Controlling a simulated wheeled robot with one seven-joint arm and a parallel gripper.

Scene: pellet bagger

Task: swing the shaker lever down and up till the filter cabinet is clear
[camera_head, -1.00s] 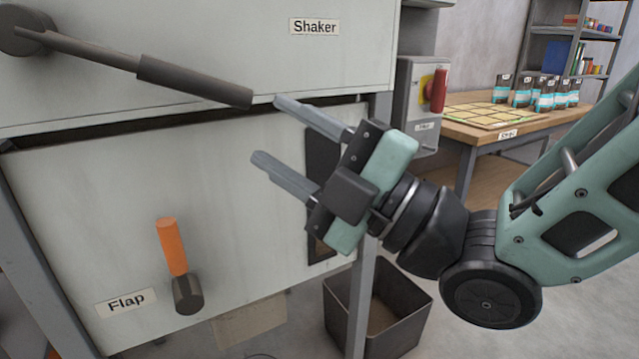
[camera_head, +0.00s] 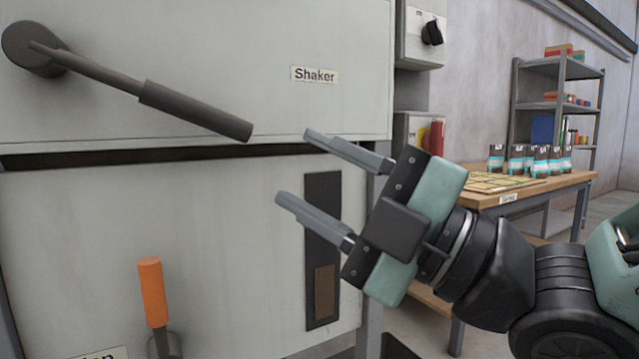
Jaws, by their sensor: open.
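The shaker lever (camera_head: 195,109) is a dark grey bar with a thicker grip. It runs from a round pivot (camera_head: 30,48) at the upper left down to the right across the cabinet's upper panel. The "Shaker" label (camera_head: 315,74) is right of it. My gripper (camera_head: 290,166) is open and empty. Its two fingers point up-left, to the right of and a little below the lever's grip end, apart from it. The filter cabinet (camera_head: 120,210) is pale grey, with a tall dark window (camera_head: 323,225) that shows brown material in its lower part.
An orange flap handle (camera_head: 152,292) stands upright at the lower left of the cabinet. A red switch handle (camera_head: 437,140) and a black knob (camera_head: 432,34) are right of the cabinet. A wooden bench (camera_head: 525,192) with several bags and a shelf (camera_head: 560,105) stand farther back.

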